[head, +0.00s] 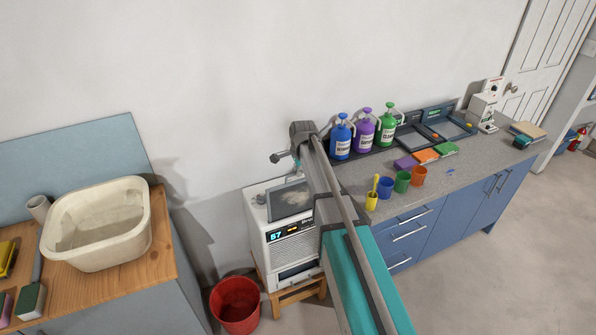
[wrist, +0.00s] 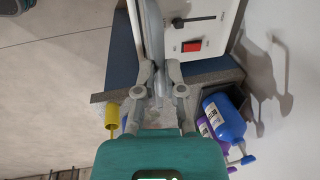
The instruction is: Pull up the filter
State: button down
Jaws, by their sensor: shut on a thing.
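A white boxy unit (head: 290,253) with a lit display stands on a low wooden stand. In the wrist view the filter (wrist: 152,25) appears nearly edge-on as a thin grey panel beside the unit's white face (wrist: 210,22). My gripper (wrist: 161,80) is shut on its edge, with a finger on each side. How far the filter stands out of the unit is hard to tell. In the head view my arm hides the fingertips.
A red bucket (head: 236,302) stands left of the unit. A grey counter (head: 480,160) to the right holds coloured bottles, cups and sponges. A wooden bench (head: 135,280) at left holds a cream basin (head: 105,240). The wall is close behind the unit.

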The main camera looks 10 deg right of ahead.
aim_at(298, 195)
jog(key=shift+w+r+p, duration=0.15)
jog(key=shift+r+p, duration=1)
jog(key=shift+r, duration=0.25)
jog(key=c, duration=0.7)
grip_release()
jog(key=shift+f, duration=0.1)
notch_tip(298, 195, down, 14)
jog(key=b, duration=1.4)
jog(key=shift+f+b, duration=0.2)
jog(key=shift+b, duration=0.15)
notch_tip(298, 195, up, 14)
jog(key=s+p, duration=0.3)
jog(key=p, duration=1.1)
jog(key=shift+s+d+f+n+g+h+b, duration=0.1)
jog(key=shift+s+d+f+n+g+b, duration=0.2)
jog(key=shift+s+f+n+b, duration=2.9)
jog(key=shift+s+d+f+n+g+h+b, duration=0.2)
jog(key=shift+s+f+n+b, duration=1.15)
jog(key=shift+s, duration=3.65)
jog(key=shift+s+d+f+n+g+b, duration=0.25)
jog(key=shift+s+f+n+g+b, duration=0.25)
jog(key=shift+s+f+n+b, duration=2.65)
jog(key=s+r+p, duration=0.1)
jog(key=r+m+p, duration=0.1)
jog(key=shift+s+r+p, duration=0.25)
jog(key=shift+s+p, duration=0.15)
